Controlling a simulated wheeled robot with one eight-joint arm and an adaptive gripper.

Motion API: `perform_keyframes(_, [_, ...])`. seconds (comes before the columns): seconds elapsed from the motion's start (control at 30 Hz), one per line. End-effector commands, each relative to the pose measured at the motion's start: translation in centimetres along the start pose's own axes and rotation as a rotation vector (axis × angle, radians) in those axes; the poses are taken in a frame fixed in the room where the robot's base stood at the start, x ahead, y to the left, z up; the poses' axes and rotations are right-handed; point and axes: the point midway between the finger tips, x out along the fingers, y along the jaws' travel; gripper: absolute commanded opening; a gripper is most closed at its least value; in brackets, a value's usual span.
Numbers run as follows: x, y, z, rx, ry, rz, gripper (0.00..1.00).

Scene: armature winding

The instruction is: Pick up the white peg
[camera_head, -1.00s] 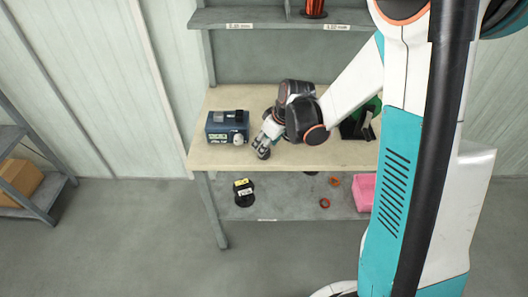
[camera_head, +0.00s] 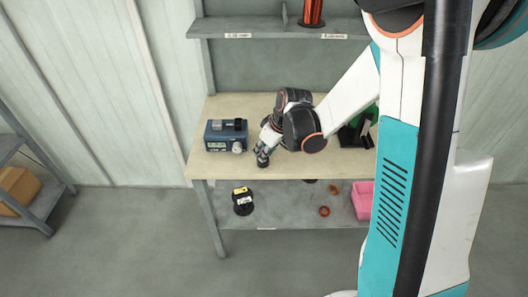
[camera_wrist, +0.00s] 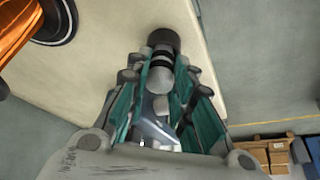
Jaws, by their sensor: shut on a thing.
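In the wrist view, my gripper (camera_wrist: 160,103) has its teal-padded fingers close on both sides of a pale, rounded piece, which looks like the white peg (camera_wrist: 159,78). A dark cylindrical part (camera_wrist: 163,39) with a black band shows at the far end of this piece, beyond the fingertips. In the head view, my gripper (camera_head: 262,157) points down at the front part of the workbench (camera_head: 222,172), right of a blue device. The peg cannot be made out there. Whether it touches the bench is not clear.
The blue device (camera_head: 226,134) stands left of my gripper. A green and black thing (camera_head: 357,130) is behind my arm on the right. The lower shelf holds a black spool (camera_head: 243,204) and a pink bin (camera_head: 362,198). In the wrist view, a copper-coloured thing (camera_wrist: 16,22) is at upper left.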

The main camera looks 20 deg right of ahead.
Motion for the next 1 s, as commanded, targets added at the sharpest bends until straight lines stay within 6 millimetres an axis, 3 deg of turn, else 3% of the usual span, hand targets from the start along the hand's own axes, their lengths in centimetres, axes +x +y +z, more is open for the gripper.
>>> perform_keyframes(0.23, [-3.9,0.0,-1.6,0.0,0.0,0.0,0.04])
perform_keyframes(0.5, [-11.0,-0.1,-4.5,0.0,0.0,0.0,0.04])
perform_keyframes(0.7, [-15.0,0.0,-6.2,0.0,0.0,0.0,0.04])
perform_keyframes(1.0, [-17.7,0.0,-7.3,0.0,0.0,0.0,0.04])
